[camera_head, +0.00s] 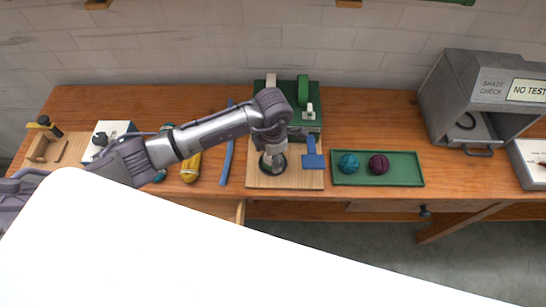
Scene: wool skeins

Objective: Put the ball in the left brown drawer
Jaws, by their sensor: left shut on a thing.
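My left arm reaches in from the left, and its gripper (271,158) points down over a light wooden board on the table. The gripper is shut on a small dark green ball (266,168), mostly hidden by the fingers. A dark round rim shows around the ball; I cannot tell whether the ball touches it. Below the table's front edge, a pale wooden edge (240,212) sticks out, seemingly the side of a pulled-out left drawer; the rest is hidden behind a large white surface. A right drawer with a dark knob (424,211) looks shut. My right gripper is not in view.
A green tray (408,170) holds a teal ball (348,163) and a dark purple ball (379,164). A green device (303,92) stands behind the board. Yellow (190,168) and blue (227,160) items lie to its left. A grey box (455,82) stands at right.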

